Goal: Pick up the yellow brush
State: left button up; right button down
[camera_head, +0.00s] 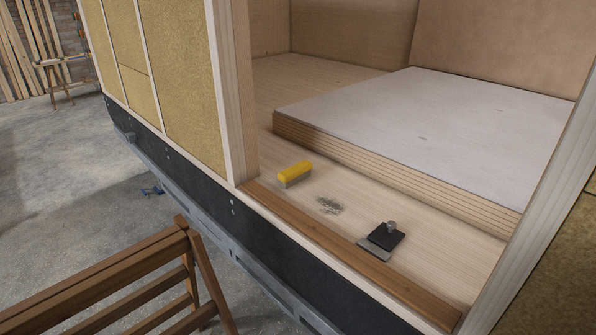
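The yellow brush (295,172) lies on the light wooden floor (335,187) of the hut trailer, just inside the doorway. Its yellow body is on top and its greyish bristles face down. It is close to the left door post and behind the brown sill. Neither of my grippers is in view.
A brown sill (340,248) edges the doorway between two posts. A white-topped platform (430,125) stands behind. A wooden folding frame (130,285) stands outside, front left.

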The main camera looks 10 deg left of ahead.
aim_at(292, 176)
jog(key=i+j+z, duration=0.15)
jog(key=z, duration=0.2)
jog(key=j+z, duration=0.35)
jog(key=i+j+z, duration=0.15)
jog(key=z, duration=0.2)
jog(key=j, duration=0.1)
